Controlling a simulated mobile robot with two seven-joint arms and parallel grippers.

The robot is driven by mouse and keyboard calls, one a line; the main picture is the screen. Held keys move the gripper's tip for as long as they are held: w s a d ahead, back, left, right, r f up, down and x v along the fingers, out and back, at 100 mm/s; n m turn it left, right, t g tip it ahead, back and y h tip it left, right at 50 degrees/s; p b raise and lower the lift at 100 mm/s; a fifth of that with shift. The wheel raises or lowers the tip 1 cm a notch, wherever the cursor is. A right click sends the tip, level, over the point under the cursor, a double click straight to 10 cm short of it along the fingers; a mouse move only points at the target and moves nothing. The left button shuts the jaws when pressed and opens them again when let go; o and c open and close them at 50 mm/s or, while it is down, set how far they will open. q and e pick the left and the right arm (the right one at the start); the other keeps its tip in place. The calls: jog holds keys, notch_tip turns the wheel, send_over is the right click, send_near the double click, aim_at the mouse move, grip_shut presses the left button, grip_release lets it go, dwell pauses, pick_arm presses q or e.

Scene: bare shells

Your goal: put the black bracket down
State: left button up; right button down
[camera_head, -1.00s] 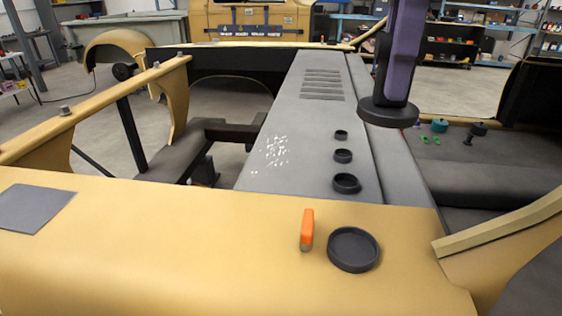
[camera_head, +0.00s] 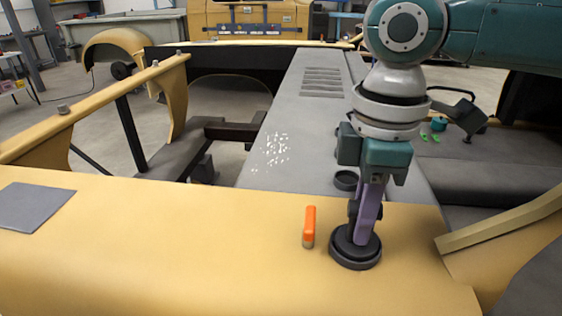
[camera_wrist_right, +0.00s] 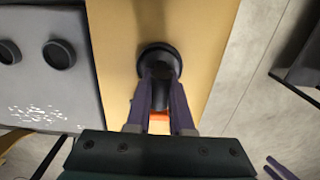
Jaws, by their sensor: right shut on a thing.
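The black bracket (camera_head: 345,241) has a round foot and an upright stem. My right gripper (camera_head: 364,213), with purple fingers, is shut on the stem from above and holds the bracket upright. The foot is over or inside the round black holder (camera_head: 358,265) on the tan panel, which surrounds it closely; I cannot tell if it touches the bottom. In the right wrist view the stem (camera_wrist_right: 160,98) shows between the purple fingers, with the holder's rim (camera_wrist_right: 158,46) beyond. My left gripper is not in view.
Smaller black cups (camera_head: 346,180) sit on the grey panel (camera_head: 306,135) behind. A grey square mat (camera_head: 33,206) lies far left. The panel between is clear.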

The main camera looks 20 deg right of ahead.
jog(key=shift+f, duration=0.25)
jog(key=c, duration=0.8)
grip_release()
